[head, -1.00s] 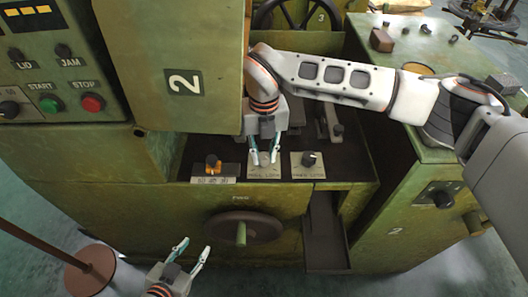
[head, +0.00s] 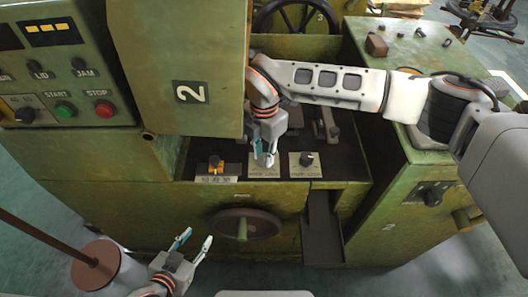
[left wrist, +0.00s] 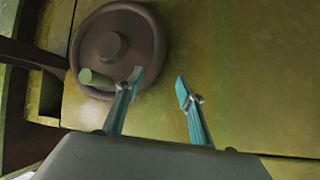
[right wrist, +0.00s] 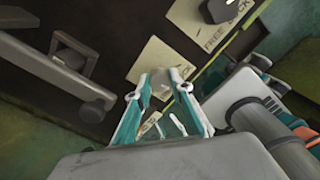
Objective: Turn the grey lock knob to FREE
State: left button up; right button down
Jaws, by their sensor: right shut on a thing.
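The grey lock knob (right wrist: 161,83) shows in the right wrist view, between my right fingertips and mostly covered by them. It sits on a pale label plate (right wrist: 148,60), which also shows in the head view (head: 257,173). My right gripper (head: 264,160) is shut on the knob, reaching down from above. My left gripper (head: 194,245) is open and empty, low in front of the machine. In the left wrist view its fingers (left wrist: 158,88) are apart near the handwheel.
A black knob (head: 306,159) on a similar plate stands just right of the grey one. The machine's door (head: 188,60) is close left of my right gripper. A handwheel (head: 262,226) projects below.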

jog(key=m, duration=0.5)
jog(key=shift+m+p, duration=0.3)
jog(key=shift+p, duration=0.05)
jog(key=m, duration=0.3)
jog(key=shift+m+p, duration=0.3)
jog(key=shift+m, duration=1.7)
jog(key=c, duration=1.8)
grip_release()
jog(key=shift+r, duration=0.15)
